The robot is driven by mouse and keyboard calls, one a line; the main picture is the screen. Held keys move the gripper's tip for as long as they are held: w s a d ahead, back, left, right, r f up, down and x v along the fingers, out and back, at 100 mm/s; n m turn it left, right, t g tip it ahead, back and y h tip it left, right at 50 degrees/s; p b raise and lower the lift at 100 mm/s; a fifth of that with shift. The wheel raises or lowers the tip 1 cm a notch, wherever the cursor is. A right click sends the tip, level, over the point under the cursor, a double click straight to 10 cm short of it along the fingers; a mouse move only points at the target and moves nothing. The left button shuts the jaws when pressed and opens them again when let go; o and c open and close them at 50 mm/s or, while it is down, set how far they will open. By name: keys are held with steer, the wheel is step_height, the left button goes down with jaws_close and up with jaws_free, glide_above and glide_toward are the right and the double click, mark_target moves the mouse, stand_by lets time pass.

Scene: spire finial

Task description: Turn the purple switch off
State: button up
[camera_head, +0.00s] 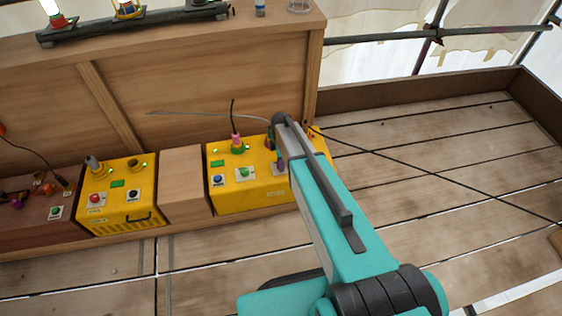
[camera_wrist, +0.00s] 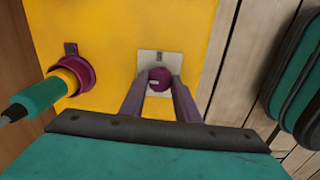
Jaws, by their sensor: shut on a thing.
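The purple switch (camera_wrist: 159,79) is a round knob on a pale square plate (camera_wrist: 160,58) on a yellow box, in the wrist view. My gripper (camera_wrist: 160,86) has one finger on each side of the knob and is shut on it. A small light mark shows on the knob; I cannot tell whether it is on or off. In the head view my gripper is at the right part of the yellow box (camera_head: 235,200), and my arm hides the knob there.
In the wrist view a purple socket (camera_wrist: 72,76) holds a green and yellow plug (camera_wrist: 44,93) left of my gripper. A second yellow box (camera_head: 125,205) stands farther left in the head view.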

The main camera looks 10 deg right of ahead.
steer(key=shift+n, duration=0.4)
steer(key=o, duration=1)
steer(key=shift+o, duration=0.2)
steer(key=shift+r, duration=0.15)
step_height(320, 180, up, 14)
steer(key=p, duration=0.1)
steer(key=shift+f, duration=0.25)
steer(key=shift+s+r+p, duration=0.1)
steer(key=shift+r+p, duration=0.05)
steer(key=shift+p, duration=0.2)
